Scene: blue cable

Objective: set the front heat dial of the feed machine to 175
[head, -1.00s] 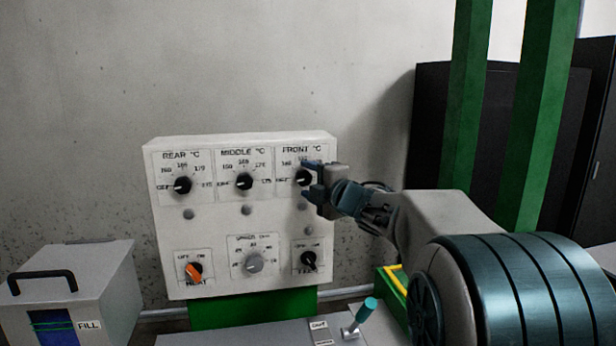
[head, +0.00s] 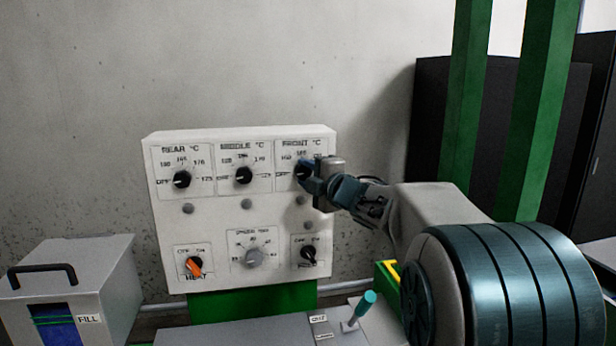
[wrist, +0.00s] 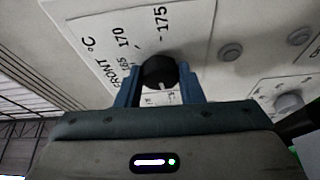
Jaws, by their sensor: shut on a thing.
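The feed machine's control panel (head: 225,222) is a pale box with three black heat dials along its top row. The front heat dial (head: 303,169) is at the top right, partly hidden by my gripper (head: 312,180). In the wrist view the black front dial (wrist: 160,72) sits between the two blue fingers of my gripper (wrist: 159,80), which is shut on it. Scale marks 165, 170 and 175 show beside the dial. A small white mark shows on the dial's near edge, but I cannot tell the exact setting.
The middle dial (head: 243,175) and rear dial (head: 182,179) stand to the left. Below are an orange heat switch (head: 194,267), a grey speed knob (head: 255,257) and a black feed knob (head: 308,252). A teal-tipped lever (head: 365,303) rises in front. Green posts (head: 540,110) stand at right.

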